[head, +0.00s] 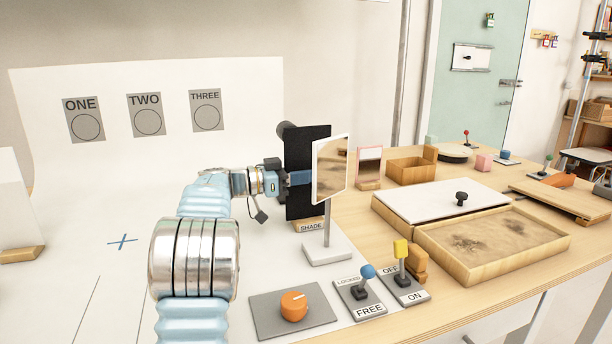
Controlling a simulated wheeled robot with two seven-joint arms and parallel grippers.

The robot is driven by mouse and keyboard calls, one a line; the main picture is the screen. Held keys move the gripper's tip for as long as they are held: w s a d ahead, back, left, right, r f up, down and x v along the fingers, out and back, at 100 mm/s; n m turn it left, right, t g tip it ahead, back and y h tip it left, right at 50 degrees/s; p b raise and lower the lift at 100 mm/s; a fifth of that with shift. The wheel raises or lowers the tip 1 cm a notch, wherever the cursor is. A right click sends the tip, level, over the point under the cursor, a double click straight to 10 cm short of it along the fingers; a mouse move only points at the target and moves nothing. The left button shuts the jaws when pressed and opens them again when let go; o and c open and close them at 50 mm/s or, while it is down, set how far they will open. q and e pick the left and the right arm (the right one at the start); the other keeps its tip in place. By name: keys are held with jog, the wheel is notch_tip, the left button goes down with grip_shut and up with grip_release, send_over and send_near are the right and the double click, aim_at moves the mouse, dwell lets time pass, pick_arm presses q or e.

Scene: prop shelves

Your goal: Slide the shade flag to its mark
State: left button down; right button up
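The shade flag is a tall black panel (306,205) in the head view, upright on a wooden base (309,226) labelled SHADE. My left gripper (298,178) reaches across the near face of the panel at mid height. Its tips run behind the white-framed mirror (330,170), so I cannot tell whether it is open or touches the panel. A blue cross mark (122,241) lies on the white sheet (60,270), well left of the flag. My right gripper is not in view.
The mirror's stand (327,251) is just right of the flag. An orange knob (293,304), a blue-topped lever (366,275) and a yellow-topped switch (402,255) stand in front. A sand tray (440,262) is at the right. The sheet around the cross is clear.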

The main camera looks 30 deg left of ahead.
pick_arm(q)
jog(key=shift+r, duration=0.25)
jog(key=v, duration=2.6)
dwell(2.3)
jog(key=shift+a, duration=0.1)
jog(key=shift+f, duration=0.2)
dwell(0.4)
jog(key=c, duration=1.1)
grip_release()
